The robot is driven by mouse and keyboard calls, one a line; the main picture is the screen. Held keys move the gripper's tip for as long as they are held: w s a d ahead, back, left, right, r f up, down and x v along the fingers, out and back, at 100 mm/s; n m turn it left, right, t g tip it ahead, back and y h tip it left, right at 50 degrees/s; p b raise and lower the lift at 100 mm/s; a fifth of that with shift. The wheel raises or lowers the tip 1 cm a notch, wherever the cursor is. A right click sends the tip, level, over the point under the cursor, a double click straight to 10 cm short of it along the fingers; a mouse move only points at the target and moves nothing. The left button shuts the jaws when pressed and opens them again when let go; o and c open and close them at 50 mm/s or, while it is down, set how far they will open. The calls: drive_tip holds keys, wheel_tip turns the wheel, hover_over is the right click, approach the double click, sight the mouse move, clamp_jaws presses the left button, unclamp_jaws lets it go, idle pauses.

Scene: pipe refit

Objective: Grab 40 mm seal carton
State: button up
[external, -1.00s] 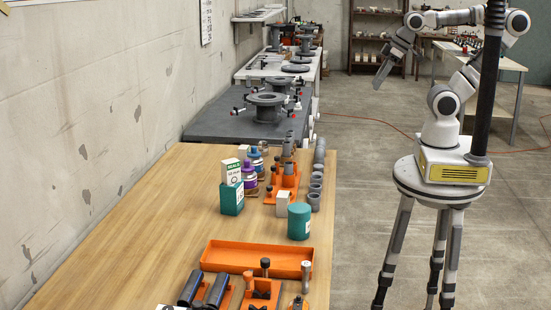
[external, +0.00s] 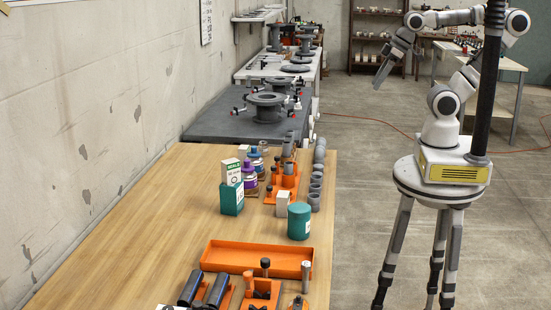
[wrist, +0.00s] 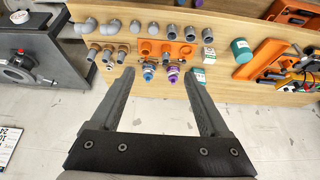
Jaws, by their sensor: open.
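A white carton with a green top band reading "SEALS" (external: 231,171) stands upright on the wooden table, at or on a teal box (external: 232,199); I cannot tell whether it rests on it or stands behind it. Its size marking is too small to read. A pale green-and-white carton, probably the same one, shows in the wrist view (wrist: 198,76). My gripper (wrist: 158,75) is open and empty, its two fingers wide apart. In the external view my gripper (external: 384,70) hangs in the air beyond the table's right side, well away from the carton.
Purple and blue bottles (external: 250,176) stand just behind the carton. A small white box (external: 283,204) and a teal cylinder (external: 299,222) stand to its right. An orange tray (external: 258,260) lies in front. Bare tabletop (external: 165,210) lies to its left, towards the wall.

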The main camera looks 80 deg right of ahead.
drive_tip(key=m+g+y+b, duration=0.5)
drive_tip(key=m+y+b, duration=0.4)
drive_tip(key=m+y, duration=0.75)
hover_over(283, 194)
drive_tip(key=d, duration=0.5)
wheel_tip(283, 194, down, 25)
drive_tip(key=m+h, duration=0.2)
drive_tip(key=h, duration=0.1)
wheel_tip(283, 194, down, 6)
drive_tip(key=shift+s+a+r+b, duration=0.1)
drive_tip(key=shift+r+b, duration=0.15)
drive_tip(key=shift+b, duration=0.3)
drive_tip(key=x, duration=0.5)
drive_tip(key=shift+b, duration=0.35)
clamp_jaws()
